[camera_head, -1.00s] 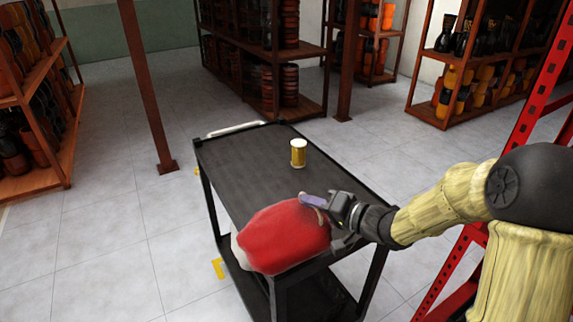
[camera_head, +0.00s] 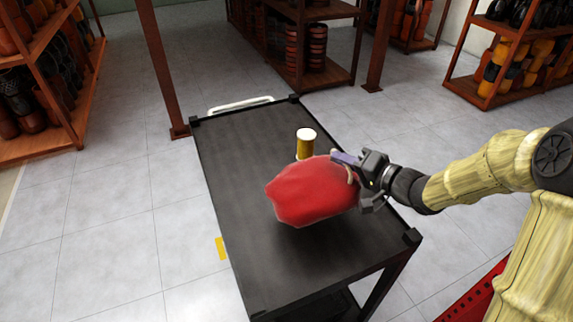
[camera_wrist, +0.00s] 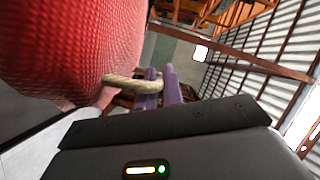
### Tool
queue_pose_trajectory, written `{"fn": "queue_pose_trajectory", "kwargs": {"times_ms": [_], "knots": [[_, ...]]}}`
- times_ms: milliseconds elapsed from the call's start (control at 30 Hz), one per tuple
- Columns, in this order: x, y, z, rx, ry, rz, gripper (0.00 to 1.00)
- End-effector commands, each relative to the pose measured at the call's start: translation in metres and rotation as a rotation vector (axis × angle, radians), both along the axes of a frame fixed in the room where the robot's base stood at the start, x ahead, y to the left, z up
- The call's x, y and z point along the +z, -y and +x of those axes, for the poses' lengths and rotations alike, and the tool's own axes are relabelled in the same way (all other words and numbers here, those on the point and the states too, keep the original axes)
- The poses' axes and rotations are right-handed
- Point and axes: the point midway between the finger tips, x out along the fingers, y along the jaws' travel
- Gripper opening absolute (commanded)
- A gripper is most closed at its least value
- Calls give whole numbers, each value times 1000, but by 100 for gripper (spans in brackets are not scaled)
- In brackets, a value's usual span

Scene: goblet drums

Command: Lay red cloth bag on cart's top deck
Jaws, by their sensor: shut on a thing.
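The red cloth bag (camera_head: 312,193) hangs from my gripper (camera_head: 350,163) over the cart's black top deck (camera_head: 235,165), near its middle. A dark shadow lies on the deck under the bag, and the bag looks a little above the deck. In the wrist view the bag (camera_wrist: 75,45) fills the upper left. My gripper's purple fingers (camera_wrist: 160,88) are shut on the bag's pale rope handle (camera_wrist: 125,82). The bag's far side and underside are hidden.
A gold can with a white top (camera_head: 306,142) stands on the deck just behind the bag, partly covered by it. The deck's left and front parts are bare. A white push handle (camera_head: 240,104) is at the far end. Shelves of drums (camera_head: 300,40) stand beyond.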

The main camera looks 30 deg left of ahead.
Motion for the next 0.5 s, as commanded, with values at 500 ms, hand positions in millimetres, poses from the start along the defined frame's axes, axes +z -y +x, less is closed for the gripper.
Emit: {"fn": "queue_pose_trajectory", "kwargs": {"times_ms": [500], "knots": [[-32,-8,-5,15,-6,0,0]]}}
